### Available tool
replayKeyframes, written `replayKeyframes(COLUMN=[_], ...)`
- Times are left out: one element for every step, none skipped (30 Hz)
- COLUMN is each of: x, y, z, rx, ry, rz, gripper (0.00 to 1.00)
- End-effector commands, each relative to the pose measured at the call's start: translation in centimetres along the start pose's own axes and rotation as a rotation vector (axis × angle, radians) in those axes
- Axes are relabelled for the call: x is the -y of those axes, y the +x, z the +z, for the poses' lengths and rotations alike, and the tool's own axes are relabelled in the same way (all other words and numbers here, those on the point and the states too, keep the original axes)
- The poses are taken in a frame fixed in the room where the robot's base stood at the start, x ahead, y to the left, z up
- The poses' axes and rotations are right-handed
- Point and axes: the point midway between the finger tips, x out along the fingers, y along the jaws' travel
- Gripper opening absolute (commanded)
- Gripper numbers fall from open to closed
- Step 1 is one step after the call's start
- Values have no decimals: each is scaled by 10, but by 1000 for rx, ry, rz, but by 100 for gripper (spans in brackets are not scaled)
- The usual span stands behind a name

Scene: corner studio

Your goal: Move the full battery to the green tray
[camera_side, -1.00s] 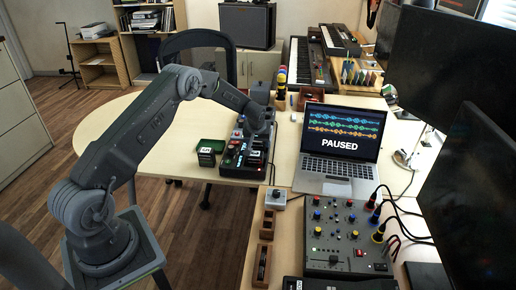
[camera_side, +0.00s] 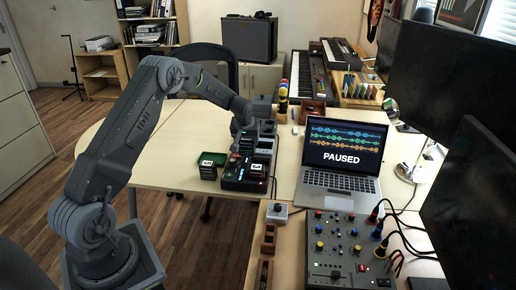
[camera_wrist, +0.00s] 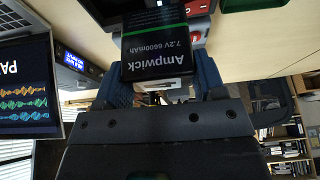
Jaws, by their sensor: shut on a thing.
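My gripper (camera_wrist: 160,90) is shut on a dark battery (camera_wrist: 157,45) labelled "Ampwick 7.2V 6600mAh", with a finger on each side of it in the wrist view. In the side view my gripper (camera_side: 243,138) is above the far part of the charger, and the held battery is hard to make out there. The black charger (camera_side: 238,184) has another battery with a white label (camera_side: 257,171) standing at its right. No charge level is readable.
The laptop (camera_side: 340,190) showing "PAUSED" stands right of the charger. A mixer (camera_side: 340,245) with cables is in the right foreground. A small grey box with a knob (camera_side: 277,211) sits in front of the charger. The table left of the tray is clear.

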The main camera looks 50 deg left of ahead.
Motion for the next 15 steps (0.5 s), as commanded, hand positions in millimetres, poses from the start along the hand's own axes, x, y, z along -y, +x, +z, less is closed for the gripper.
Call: replayKeyframes(x=[13,19,26,32,37,43,47,51,55,58,61,66,70,75,85], y=[-9,-12,-17,-20,-23,-27,-29,-32,-34,-36,-37,-39,-39,-40,-39], z=[-3,-4,-4,-5,-5,-6,-6,-7,-7,-8,-8,-8,-9,-9,-10], rx=[-3,-3,-4,-4,-4,-4,-3,-3,-3,-3,-3,-2,-1,0,2], ry=[-5,-5,-4,-5,-4,-3,-3,-4,-2,-1,-1,-2,-2,-4,-4], rz=[-1,-1,0,0,0,0,0,0,0,0,0,0,0,0,-1], gripper=[31,31,31,31,31,31,31,31,31,31,31,31,31,31,31])
